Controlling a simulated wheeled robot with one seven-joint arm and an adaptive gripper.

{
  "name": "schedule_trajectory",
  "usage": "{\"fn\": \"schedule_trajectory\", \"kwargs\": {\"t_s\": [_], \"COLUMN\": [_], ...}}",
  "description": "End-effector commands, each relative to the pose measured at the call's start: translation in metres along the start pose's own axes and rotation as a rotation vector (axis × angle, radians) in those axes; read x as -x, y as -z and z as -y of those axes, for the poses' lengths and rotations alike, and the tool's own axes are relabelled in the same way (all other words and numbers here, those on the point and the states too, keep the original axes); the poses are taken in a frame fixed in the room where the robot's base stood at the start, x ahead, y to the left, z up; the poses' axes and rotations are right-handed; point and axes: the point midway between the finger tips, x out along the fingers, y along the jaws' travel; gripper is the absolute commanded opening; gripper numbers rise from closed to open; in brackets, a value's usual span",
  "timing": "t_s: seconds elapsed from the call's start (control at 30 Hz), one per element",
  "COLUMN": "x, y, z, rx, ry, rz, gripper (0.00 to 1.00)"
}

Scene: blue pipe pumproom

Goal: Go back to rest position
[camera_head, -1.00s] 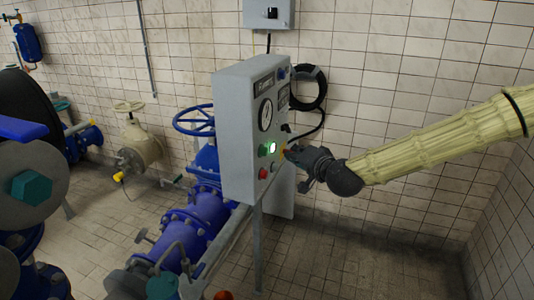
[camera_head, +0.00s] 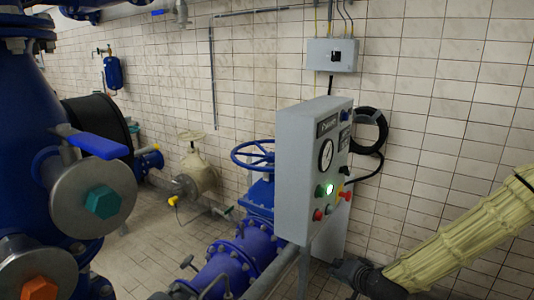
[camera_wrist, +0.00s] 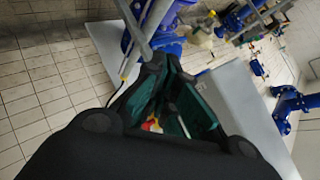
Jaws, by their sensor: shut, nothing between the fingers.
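My gripper (camera_head: 345,270) is low in the head view, just right of the control panel's lower part and below its buttons, apart from them. In the wrist view my gripper (camera_wrist: 168,88) shows dark fingers with green inner pads, shut and holding nothing. The grey control panel (camera_head: 296,165) stands on a post, with a round gauge (camera_head: 326,154), a lit green button (camera_head: 329,189), red buttons and a yellow-and-red switch (camera_head: 345,195) on its face. My forearm, in a pale yellow cover, enters from the right.
Blue pipes (camera_head: 235,262) and a blue handwheel (camera_head: 253,154) stand left of the panel. A large blue pipe body with round flanges (camera_head: 95,200) fills the near left. A black hose coil (camera_head: 369,131) hangs on the tiled wall. Wall space on the right is bare.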

Motion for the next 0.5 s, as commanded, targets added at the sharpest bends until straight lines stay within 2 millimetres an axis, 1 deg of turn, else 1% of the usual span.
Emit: {"fn": "schedule_trajectory", "kwargs": {"t_s": [0.03, 0.13, 0.23, 0.3, 0.37, 0.4, 0.47, 0.5], "x": [-0.006, -0.01, -0.009, -0.005, -0.001, 0.003, 0.011, 0.018], "y": [-0.029, -0.075, -0.121, -0.154, -0.181, -0.198, -0.224, -0.241], "z": [-0.02, -0.054, -0.089, -0.115, -0.136, -0.15, -0.172, -0.186], "rx": [0.026, 0.073, 0.12, 0.154, 0.184, 0.205, 0.236, 0.257], "ry": [-0.035, -0.098, -0.16, -0.203, -0.238, -0.262, -0.297, -0.321], "rz": [0.043, 0.121, 0.199, 0.256, 0.305, 0.338, 0.389, 0.424], "gripper": [0.0, 0.0, 0.0, 0.0, 0.0, 0.0, 0.0, 0.0]}}
